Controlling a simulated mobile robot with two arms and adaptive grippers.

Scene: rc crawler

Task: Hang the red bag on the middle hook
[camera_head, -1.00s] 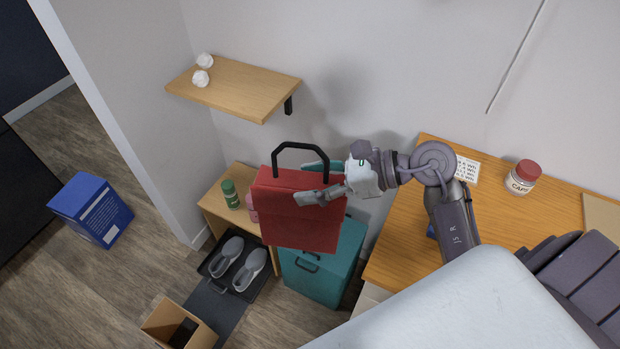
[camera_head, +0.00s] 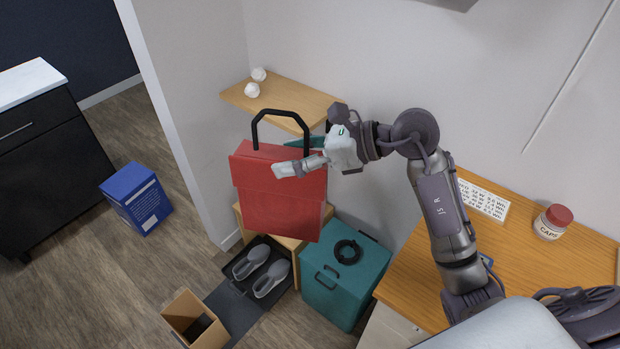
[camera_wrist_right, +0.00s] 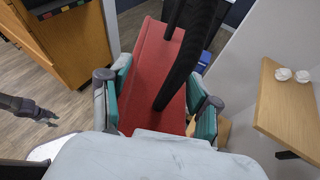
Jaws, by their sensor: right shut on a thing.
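The red bag (camera_head: 268,205) hangs upright in the air in front of the wall, its black handle (camera_head: 280,114) standing up above it. My right gripper (camera_head: 297,156) is shut on the bag's upper part, below the handle, with one finger across the front. In the right wrist view the red bag (camera_wrist_right: 158,75) lies between the two teal pads of my right gripper (camera_wrist_right: 158,102), and the dark handle crosses it. My left gripper (camera_wrist_right: 32,108) seems to show small at the left of the wrist view; its fingers are unclear. No hook can be made out.
A wooden shelf (camera_head: 300,97) with two white objects is on the wall just behind the bag. Below stand a teal box (camera_head: 340,295), a shoe tray (camera_head: 237,308) and an open carton (camera_head: 190,312). A wooden desk (camera_head: 405,275) is at right. A grey edge (camera_head: 455,3) shows at top.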

